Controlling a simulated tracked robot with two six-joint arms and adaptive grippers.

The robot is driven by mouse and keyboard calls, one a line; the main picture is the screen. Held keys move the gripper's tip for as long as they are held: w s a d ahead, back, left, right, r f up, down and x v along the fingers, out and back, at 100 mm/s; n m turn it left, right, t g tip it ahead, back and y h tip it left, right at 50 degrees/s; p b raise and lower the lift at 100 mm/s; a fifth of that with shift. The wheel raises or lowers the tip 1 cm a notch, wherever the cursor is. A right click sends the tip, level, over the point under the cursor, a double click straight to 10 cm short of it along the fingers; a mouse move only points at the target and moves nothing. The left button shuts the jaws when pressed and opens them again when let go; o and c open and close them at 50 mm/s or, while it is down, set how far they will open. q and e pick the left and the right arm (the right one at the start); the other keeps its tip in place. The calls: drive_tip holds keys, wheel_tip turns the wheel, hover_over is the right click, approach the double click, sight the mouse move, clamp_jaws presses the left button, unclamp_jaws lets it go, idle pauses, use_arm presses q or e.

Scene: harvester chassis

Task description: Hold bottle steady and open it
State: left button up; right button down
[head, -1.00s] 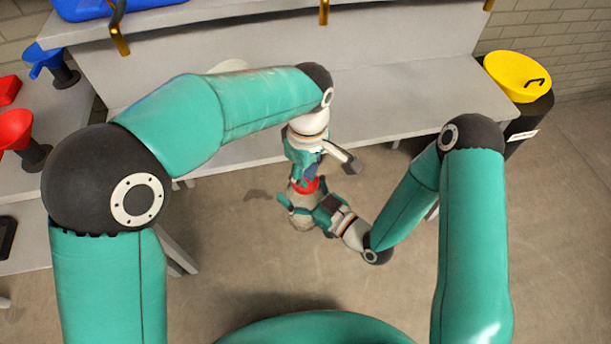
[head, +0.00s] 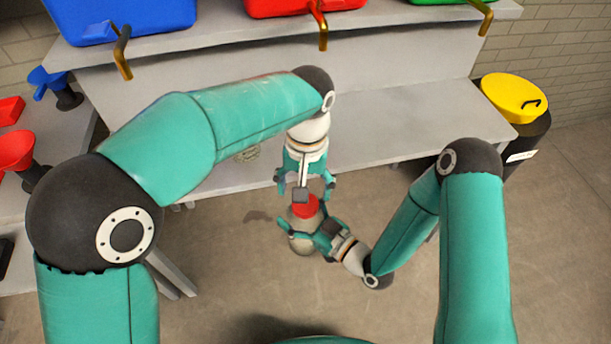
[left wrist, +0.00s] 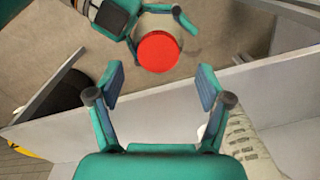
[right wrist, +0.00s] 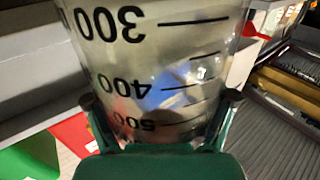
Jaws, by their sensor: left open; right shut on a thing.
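The bottle (head: 301,243) is a clear, graduated vessel with a red cap (head: 305,207). My right gripper (head: 306,232) is shut around the bottle's body and holds it above the floor, in front of the bench. In the right wrist view the bottle (right wrist: 160,60) fills the space between the fingers, with its marks reading upside down. My left gripper (head: 305,183) is open and empty near the cap. In the left wrist view the cap (left wrist: 159,52) shows beyond the gap between the open fingers, apart from them.
A grey bench (head: 400,107) runs behind the arms, with blue (head: 130,18), red (head: 300,5) and green bins on its upper shelf. A second marked clear vessel (left wrist: 247,140) is by the bench. A black bin with a yellow lid (head: 514,97) stands right. Red and blue funnels are left.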

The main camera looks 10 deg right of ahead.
sight(304, 225)
use_arm(q)
drive_tip(key=m, duration=0.3)
drive_tip(key=r+m, duration=0.1)
drive_tip(key=m, duration=0.2)
drive_tip(key=shift+w, duration=0.1)
drive_tip(key=m, duration=0.3)
drive_tip(key=shift+w+r, duration=0.1)
drive_tip(key=shift+r, duration=0.2)
drive_tip(key=shift+d+r, duration=0.1)
drive_tip(key=shift+w+f, duration=0.15)
drive_tip(key=shift+f, duration=3.65)
drive_tip(key=shift+c, duration=0.3)
drive_tip(key=c, duration=1.2)
drive_tip(key=shift+o, duration=0.2)
drive_tip(key=shift+r, duration=0.2)
